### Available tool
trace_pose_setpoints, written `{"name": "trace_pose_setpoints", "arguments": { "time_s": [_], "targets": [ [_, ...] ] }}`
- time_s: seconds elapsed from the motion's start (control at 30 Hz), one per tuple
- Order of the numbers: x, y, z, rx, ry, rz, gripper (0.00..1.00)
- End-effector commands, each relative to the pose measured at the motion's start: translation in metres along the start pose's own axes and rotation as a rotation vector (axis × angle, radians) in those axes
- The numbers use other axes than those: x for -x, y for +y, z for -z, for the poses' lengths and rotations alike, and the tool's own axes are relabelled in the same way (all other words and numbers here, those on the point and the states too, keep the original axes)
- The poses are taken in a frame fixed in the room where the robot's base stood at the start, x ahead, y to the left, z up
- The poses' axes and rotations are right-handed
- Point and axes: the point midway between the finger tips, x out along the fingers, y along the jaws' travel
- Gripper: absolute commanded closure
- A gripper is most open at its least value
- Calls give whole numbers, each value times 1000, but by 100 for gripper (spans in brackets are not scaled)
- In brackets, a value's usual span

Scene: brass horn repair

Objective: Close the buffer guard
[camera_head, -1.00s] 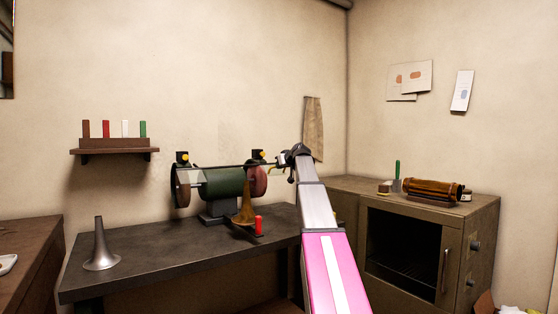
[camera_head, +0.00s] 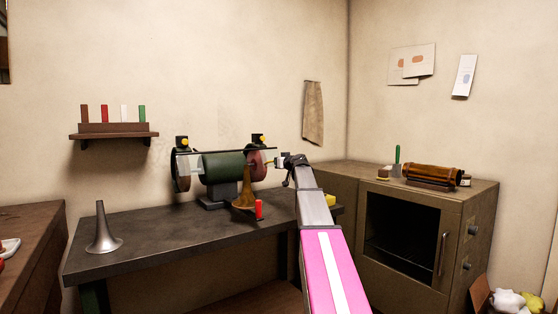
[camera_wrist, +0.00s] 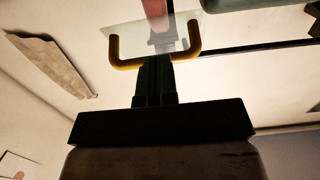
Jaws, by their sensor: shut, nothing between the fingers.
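The bench buffer has a green motor body (camera_head: 222,167), a dark left wheel (camera_head: 181,172) and a reddish right wheel (camera_head: 256,166). Its guard has a long dark bar (camera_head: 225,151) with clear panels at the wheels. The right clear panel (camera_head: 267,158) is in front of the red wheel. In the wrist view the panel (camera_wrist: 120,40) carries a yellow U-shaped handle (camera_wrist: 193,50). My gripper (camera_head: 277,162) is shut and empty at the right end of the guard. In the wrist view its fingers (camera_wrist: 156,60) overlap the handle's middle; I cannot tell whether they touch it.
The buffer stands on a dark bench (camera_head: 150,235). A brass horn bell (camera_head: 244,195) and a red upright piece (camera_head: 259,209) are at its front. A silver bell (camera_head: 103,232) stands at left. A cabinet oven (camera_head: 425,235) fills the right side.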

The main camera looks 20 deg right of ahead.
Motion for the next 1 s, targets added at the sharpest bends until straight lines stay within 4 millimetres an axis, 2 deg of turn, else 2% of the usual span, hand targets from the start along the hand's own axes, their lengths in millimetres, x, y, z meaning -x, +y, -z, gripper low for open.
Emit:
{"name": "trace_pose_setpoints", "arguments": {
  "time_s": [0.1,0.43,1.0],
  "targets": [
    [-8,0,-12,1,-3,0,100],
    [-26,0,-30,1,-2,1,100],
    [-36,0,-38,1,-2,1,100]
  ]
}}
